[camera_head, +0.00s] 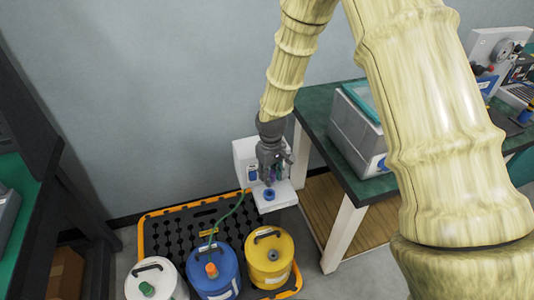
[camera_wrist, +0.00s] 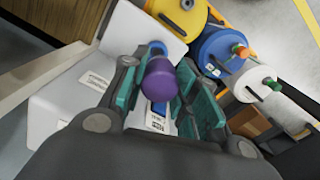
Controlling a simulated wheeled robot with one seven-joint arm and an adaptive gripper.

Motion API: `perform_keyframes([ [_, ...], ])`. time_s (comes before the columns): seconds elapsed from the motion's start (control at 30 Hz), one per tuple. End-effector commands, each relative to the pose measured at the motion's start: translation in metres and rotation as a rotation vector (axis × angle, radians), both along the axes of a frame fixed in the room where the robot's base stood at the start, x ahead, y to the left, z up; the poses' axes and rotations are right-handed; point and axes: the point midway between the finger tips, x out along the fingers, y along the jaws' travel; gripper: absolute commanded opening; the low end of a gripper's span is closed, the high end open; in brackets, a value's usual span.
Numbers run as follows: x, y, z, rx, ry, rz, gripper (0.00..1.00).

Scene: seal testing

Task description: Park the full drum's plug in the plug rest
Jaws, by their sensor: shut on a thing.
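My gripper (camera_head: 272,172) is shut on a purple plug (camera_wrist: 161,79), held between its teal finger pads (camera_wrist: 160,90). The plug is above a white shelf (camera_head: 284,196) on a white wall unit. A small round blue holder (camera_head: 269,194), which looks like the plug rest, stands on this shelf just below my gripper. In the wrist view the blue holder (camera_wrist: 157,47) is partly hidden behind the plug, and I cannot tell whether they touch. The yellow drum (camera_head: 258,273) shows a dark, apparently open bung hole on top, with no coloured plug in it.
A blue drum (camera_head: 208,285) with an orange plug and a green hose stands beside a white drum (camera_head: 172,286) with a green plug. The drums are on a black and yellow pallet (camera_head: 185,224). A green-topped bench (camera_head: 312,118) with a grey box stands close at right.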

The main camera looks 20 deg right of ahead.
Motion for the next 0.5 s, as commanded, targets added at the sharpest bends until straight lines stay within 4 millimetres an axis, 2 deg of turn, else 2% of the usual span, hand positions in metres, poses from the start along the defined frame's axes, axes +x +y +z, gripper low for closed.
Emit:
perform_keyframes([
  [0.03, 0.0006, 0.0, 0.0078, 0.001, 0.0, 0.007, 0.04],
  [0.13, 0.0018, 0.0004, 0.0093, 0.001, -0.001, 0.02, 0.04],
  [0.5, 0.0033, 0.0033, 0.0008, 0.001, -0.001, 0.032, 0.04],
])
